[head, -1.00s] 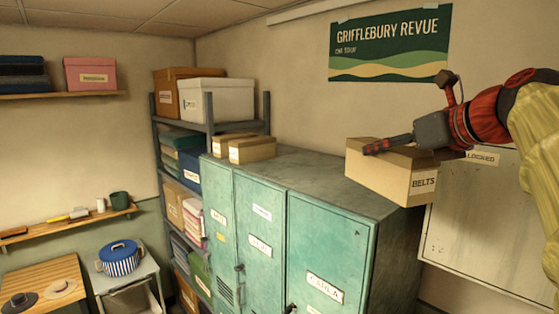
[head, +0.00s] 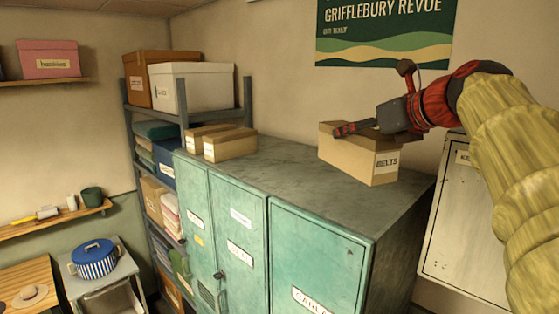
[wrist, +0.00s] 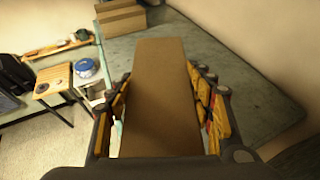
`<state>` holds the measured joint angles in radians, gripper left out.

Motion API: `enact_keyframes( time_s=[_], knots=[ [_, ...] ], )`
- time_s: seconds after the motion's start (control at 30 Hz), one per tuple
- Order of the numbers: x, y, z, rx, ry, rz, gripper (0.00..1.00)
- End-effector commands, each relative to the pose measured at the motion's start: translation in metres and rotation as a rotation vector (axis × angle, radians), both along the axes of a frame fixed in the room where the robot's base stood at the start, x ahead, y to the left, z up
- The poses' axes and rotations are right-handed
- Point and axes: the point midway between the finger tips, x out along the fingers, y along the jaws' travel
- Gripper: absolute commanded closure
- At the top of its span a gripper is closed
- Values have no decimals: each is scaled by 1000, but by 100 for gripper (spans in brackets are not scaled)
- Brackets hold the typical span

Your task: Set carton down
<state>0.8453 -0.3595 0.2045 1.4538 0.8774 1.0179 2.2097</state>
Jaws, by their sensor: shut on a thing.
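A tan carton (head: 352,157) labelled BELTS is in my gripper (head: 362,128) in the head view, at the right part of the green locker top (head: 300,172). My gripper is shut on its upper part from above. In the wrist view the carton (wrist: 165,100) fills the middle, with a gripper finger on each side of it. The locker top also shows in the wrist view (wrist: 235,75) beneath and beyond the carton. The carton looks upright. I cannot tell whether its underside touches the locker top.
Two small tan boxes (head: 230,146) stand at the left end of the locker top. Bare surface lies between them and the carton. A shelf rack with a white box (head: 192,86) stands behind on the left. A grey wall cabinet (head: 464,225) is at the right.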

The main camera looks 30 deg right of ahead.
Motion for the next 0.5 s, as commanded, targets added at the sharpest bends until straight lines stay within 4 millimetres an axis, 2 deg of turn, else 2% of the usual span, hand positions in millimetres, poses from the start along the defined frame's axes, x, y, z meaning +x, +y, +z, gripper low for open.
enact_keyframes(
  time_s=[0.07, 0.2, 0.33, 0.5],
  knots=[
    [19, 0, -8, 3, 3, 5, 81],
    [39, -1, -34, 2, 2, 2, 81],
    [52, -2, -50, 2, 2, 1, 81],
    [59, -3, -58, 1, -1, 0, 81]
  ],
)
